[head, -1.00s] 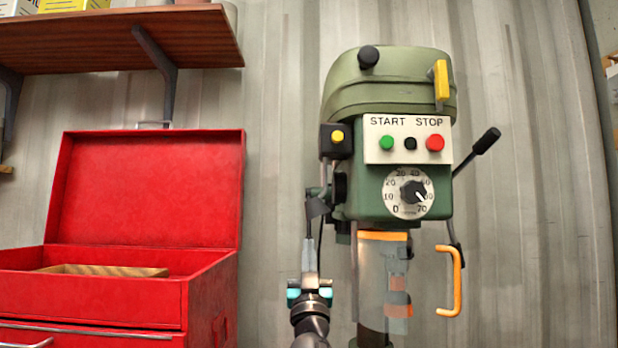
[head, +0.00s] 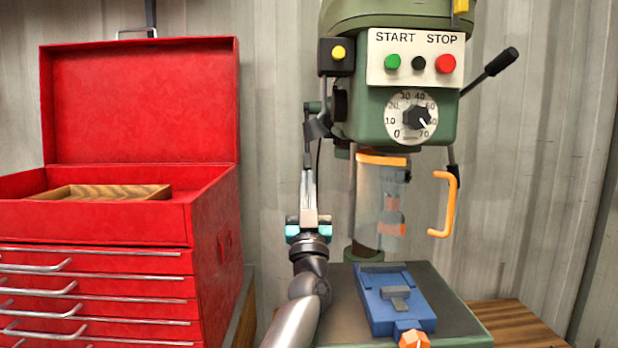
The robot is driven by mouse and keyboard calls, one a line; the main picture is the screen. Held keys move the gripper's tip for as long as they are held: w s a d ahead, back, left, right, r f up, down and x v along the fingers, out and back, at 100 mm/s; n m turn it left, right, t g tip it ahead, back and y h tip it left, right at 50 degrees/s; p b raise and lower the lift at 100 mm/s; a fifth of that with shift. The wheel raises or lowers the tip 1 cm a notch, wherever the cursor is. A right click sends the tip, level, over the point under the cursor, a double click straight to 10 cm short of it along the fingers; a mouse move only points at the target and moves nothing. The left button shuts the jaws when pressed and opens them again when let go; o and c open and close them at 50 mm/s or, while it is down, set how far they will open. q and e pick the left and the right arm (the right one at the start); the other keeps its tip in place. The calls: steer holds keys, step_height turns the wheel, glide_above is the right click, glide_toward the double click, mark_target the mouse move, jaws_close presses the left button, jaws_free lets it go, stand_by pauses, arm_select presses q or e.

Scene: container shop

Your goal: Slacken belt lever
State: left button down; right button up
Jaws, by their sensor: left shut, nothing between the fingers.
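The green drill press (head: 350,122) fills the centre of the head view. On the left side of its head, a short shaft ends in a dark lever-like part (head: 318,128), which may be the belt lever. My left gripper (head: 308,178) points up just below this part. Its fingers are shut and hold nothing. I cannot tell whether the fingertips touch the part. The belt cover (head: 400,14) is cut off at the top edge. My right gripper is out of view.
A blue vise (head: 392,296) with an orange knob sits on the drill table. A clear guard (head: 382,205) with an orange handle (head: 447,205) hangs above it. A black-knobbed lever (head: 490,72) sticks out right. An open red toolbox (head: 120,225) stands left.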

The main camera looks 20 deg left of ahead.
arm_select(q)
steer(key=s+d+p, duration=0.2)
steer(key=s+p, duration=0.6)
steer(key=s, duration=0.1)
steer(key=shift+s+d+r, duration=0.15)
steer(key=shift+s+d, duration=0.25)
